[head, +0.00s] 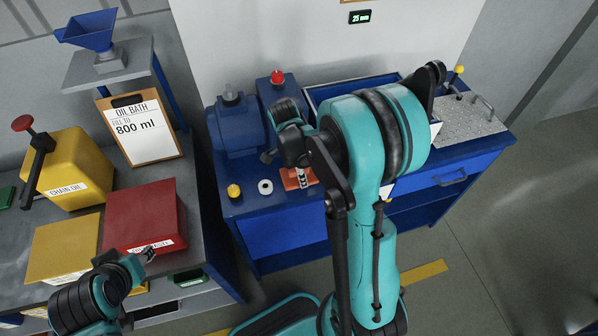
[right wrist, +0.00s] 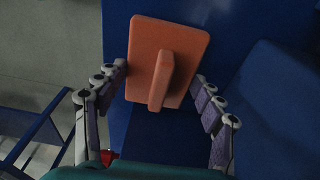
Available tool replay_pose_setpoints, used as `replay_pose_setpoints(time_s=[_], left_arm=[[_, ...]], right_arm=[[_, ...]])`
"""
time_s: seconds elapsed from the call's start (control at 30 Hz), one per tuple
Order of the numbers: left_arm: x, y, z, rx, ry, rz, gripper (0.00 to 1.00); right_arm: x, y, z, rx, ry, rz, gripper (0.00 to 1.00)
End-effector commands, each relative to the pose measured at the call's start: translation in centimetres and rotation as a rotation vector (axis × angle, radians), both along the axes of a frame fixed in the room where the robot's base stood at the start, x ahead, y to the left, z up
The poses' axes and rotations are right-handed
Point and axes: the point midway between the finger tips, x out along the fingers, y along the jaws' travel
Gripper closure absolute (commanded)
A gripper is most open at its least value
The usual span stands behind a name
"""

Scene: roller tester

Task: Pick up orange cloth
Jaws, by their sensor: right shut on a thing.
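The orange cloth (head: 290,182) is at the front of the blue bench top, partly hidden under my right gripper (head: 301,178). In the right wrist view the cloth (right wrist: 186,45) is a flat orange slab with a raised ridge across its middle. I cannot tell whether the cloth is clear of the bench. My left gripper (head: 147,254) is at the lower left, by the front of the red box; its finger opening is too small to judge.
On the blue bench (head: 290,232) a white ring (head: 265,187) and a yellow-topped black knob (head: 234,191) are left of the cloth. Blue machine housings (head: 238,128) stand behind. The left table holds the red box (head: 146,213), yellow chain oil can (head: 78,170) and oil bath sign (head: 140,128).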

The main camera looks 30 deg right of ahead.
Motion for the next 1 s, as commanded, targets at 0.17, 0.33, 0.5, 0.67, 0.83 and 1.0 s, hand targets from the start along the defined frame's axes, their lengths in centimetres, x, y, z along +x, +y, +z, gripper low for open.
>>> replay_pose_setpoints(time_s=[0.17,0.33,0.5,0.67,0.83,1.0], left_arm=[[0.0,0.0,1.0,0.000,0.000,0.000,0.60],[0.0,0.0,2.4,0.000,0.000,0.000,0.60],[0.0,0.0,3.7,0.000,0.000,0.000,0.60],[0.0,0.0,4.8,0.000,0.000,0.000,0.60],[0.0,0.0,5.5,0.000,0.000,0.000,0.60],[0.0,0.0,5.7,0.000,0.000,0.000,0.60]], right_arm=[[0.0,0.0,2.0,0.000,0.000,0.000,0.60],[-1.2,0.5,5.0,0.000,0.000,0.002,0.60],[-5.0,1.9,7.3,0.000,0.000,0.002,0.60],[-8.1,3.1,9.3,0.000,-0.001,0.003,0.60],[-10.1,3.8,10.4,0.000,-0.001,0.001,0.60],[-10.9,4.1,10.8,0.000,0.000,0.001,0.60]])
